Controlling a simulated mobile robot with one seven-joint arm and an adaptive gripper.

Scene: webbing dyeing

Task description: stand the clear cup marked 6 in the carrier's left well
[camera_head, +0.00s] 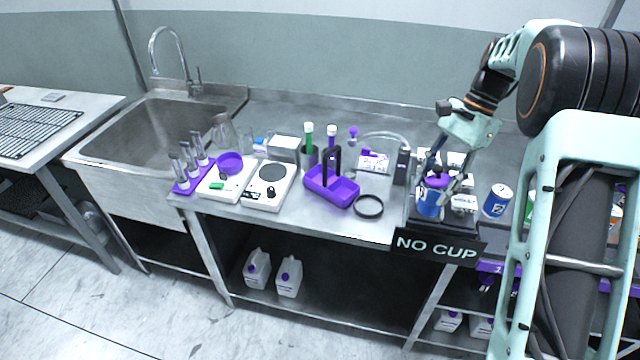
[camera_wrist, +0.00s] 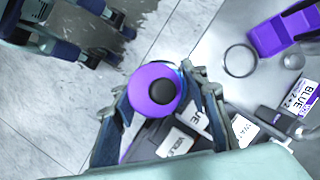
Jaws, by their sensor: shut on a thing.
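My gripper (camera_head: 446,188) is shut on a blue-bodied cup (camera_head: 428,203) with a purple top, at the dispensing station on the right of the bench. In the wrist view the fingers (camera_wrist: 158,98) sit on either side of this cup, and its round purple top with a dark centre (camera_wrist: 152,76) faces the camera. I cannot read a 6 on it. The purple carrier (camera_head: 345,196) with a black upright handle stands left of the gripper, apart from it. The carrier also shows at the top right of the wrist view (camera_wrist: 268,40). Its well floors are not clear to see.
A black sign reading NO CUP (camera_head: 437,247) fronts the station. A black ring (camera_head: 369,206) lies between carrier and station. A can marked 2 (camera_head: 497,201) stands right of the gripper. Two white scales (camera_head: 268,198), a purple tube rack (camera_head: 187,186) and a sink (camera_head: 165,125) are left.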

